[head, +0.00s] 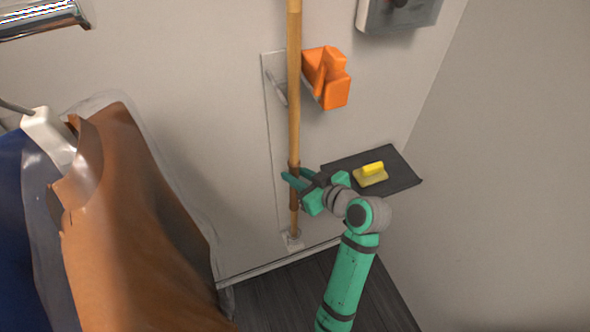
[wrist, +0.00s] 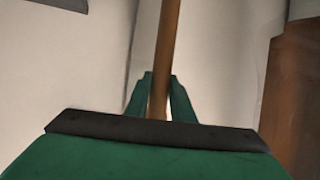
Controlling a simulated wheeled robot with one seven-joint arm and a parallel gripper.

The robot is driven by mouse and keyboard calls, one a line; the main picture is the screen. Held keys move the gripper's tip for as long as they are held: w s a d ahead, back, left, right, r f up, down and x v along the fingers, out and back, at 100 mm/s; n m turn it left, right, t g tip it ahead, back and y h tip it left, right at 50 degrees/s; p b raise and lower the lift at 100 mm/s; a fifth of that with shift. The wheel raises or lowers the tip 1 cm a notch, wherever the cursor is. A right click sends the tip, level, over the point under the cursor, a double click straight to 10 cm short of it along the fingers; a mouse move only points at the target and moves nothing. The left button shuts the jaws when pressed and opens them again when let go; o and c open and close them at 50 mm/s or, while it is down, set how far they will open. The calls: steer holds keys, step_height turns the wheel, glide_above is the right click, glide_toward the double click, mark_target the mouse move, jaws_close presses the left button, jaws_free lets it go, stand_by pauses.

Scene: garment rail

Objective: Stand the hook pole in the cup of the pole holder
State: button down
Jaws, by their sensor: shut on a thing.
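The hook pole (head: 294,110) is a long wooden rod, close to upright, running from the top edge of the head view down to a small pale cup (head: 292,241) near the floor. Its lower end is at the cup; I cannot tell whether it is seated inside. The pole holder's back plate (head: 272,130) is a pale strip on the wall behind the pole. My gripper (head: 291,180) is shut on the pole's lower part. In the wrist view the pole (wrist: 167,45) passes between my two green fingers (wrist: 158,98). The pole's top is out of view.
An orange bracket (head: 327,78) sticks out of the wall right of the pole. Brown and dark blue garments (head: 130,220) hang at left. A grey box (head: 398,14) is on the wall above.

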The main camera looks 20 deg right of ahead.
steer(key=shift+a+f, duration=0.2)
steer(key=shift+f, duration=1.8)
steer(key=c, duration=1.5)
jaws_free()
steer(key=shift+o, duration=0.2)
steer(key=v, duration=1)
steer(key=shift+s+d+r, duration=0.2)
steer(key=shift+s, duration=0.05)
steer(key=shift+f, duration=0.1)
